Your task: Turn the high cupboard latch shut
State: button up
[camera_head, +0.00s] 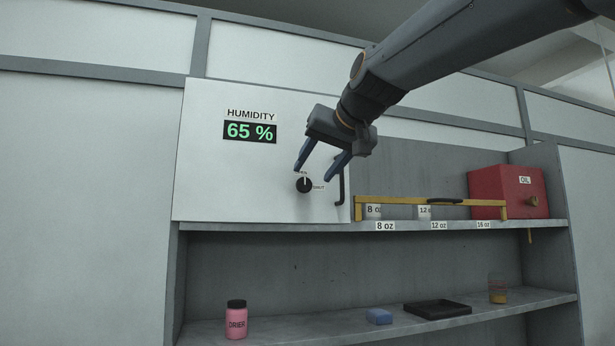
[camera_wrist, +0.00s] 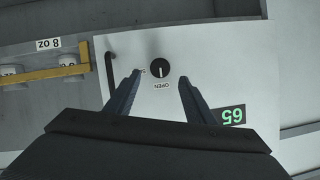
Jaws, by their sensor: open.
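The cupboard latch is a round black knob (camera_head: 304,186) on the white cupboard door (camera_head: 225,185). Its white pointer line is toward the OPEN label above it; the SHUT label (camera_head: 318,187) is to its right. In the wrist view, which is upside down, the knob (camera_wrist: 160,67) shows with its pointer toward OPEN (camera_wrist: 168,86). My gripper (camera_head: 312,174) is open and empty, its two blue fingers reaching toward the door. In the wrist view the fingertips (camera_wrist: 159,77) lie either side of the knob, apart from it. The remaining gap to the door is hard to tell.
A dark door handle (camera_head: 341,181) stands right of the knob, close to one finger. A yellow rail (camera_head: 400,213) with cups and a red OIL box (camera_head: 508,192) are further right. A pink DRIER jar (camera_head: 236,322) stands on the lower shelf. The humidity display reads 65 % (camera_head: 250,132).

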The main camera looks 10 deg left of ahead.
aim_at(305, 183)
jog(key=shift+p+x, duration=1)
jog(key=shift+x, duration=1.8)
jog(key=c, duration=1.1)
jog(key=shift+o, duration=0.2)
